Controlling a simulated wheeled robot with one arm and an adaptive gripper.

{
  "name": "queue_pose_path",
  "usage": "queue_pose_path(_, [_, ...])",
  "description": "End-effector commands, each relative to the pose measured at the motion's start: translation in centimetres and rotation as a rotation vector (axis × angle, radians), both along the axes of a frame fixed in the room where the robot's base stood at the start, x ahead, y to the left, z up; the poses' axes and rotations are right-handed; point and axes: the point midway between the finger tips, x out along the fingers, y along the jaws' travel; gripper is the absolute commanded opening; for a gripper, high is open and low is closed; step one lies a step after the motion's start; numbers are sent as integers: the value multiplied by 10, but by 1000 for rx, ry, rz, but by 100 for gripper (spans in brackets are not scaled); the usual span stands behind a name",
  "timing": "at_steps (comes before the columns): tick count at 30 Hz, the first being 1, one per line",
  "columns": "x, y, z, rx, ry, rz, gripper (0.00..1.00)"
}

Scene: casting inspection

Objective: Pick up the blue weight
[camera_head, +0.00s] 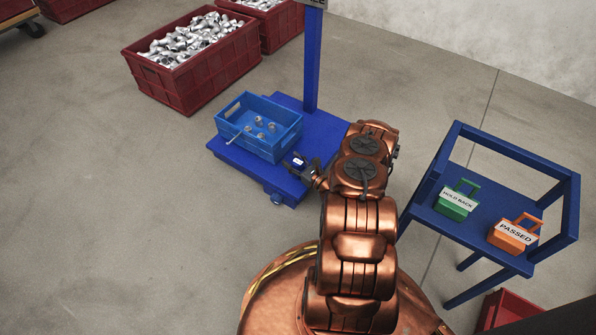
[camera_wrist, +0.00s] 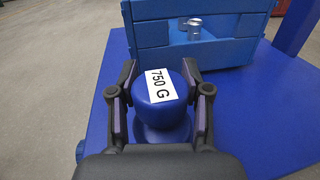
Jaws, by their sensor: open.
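The blue weight (camera_wrist: 158,92) stands upright on the blue platform of a scale, with a white "750 G" label on its top. In the wrist view my gripper (camera_wrist: 160,88) is open, with one finger on each side of the weight's upper part. I cannot tell whether the fingers touch it. In the head view the weight (camera_head: 298,162) is small, at the front right of the platform, next to my gripper (camera_head: 303,168). The weight's lower part is partly hidden by the gripper in the wrist view.
A blue crate (camera_head: 283,138) with a few metal parts stands on the scale platform (camera_head: 232,155) just behind the weight. A blue post (camera_head: 311,60) rises behind it. Red bins (camera_head: 190,85) stand behind.

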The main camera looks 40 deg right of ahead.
Motion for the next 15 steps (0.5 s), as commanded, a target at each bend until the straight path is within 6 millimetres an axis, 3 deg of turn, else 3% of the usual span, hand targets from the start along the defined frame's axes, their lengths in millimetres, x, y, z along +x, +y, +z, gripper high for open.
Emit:
queue_pose_path(5, [0,0,0,0,0,-1,46])
queue_pose_path(15, [0,0,0,-1,-1,-1,11])
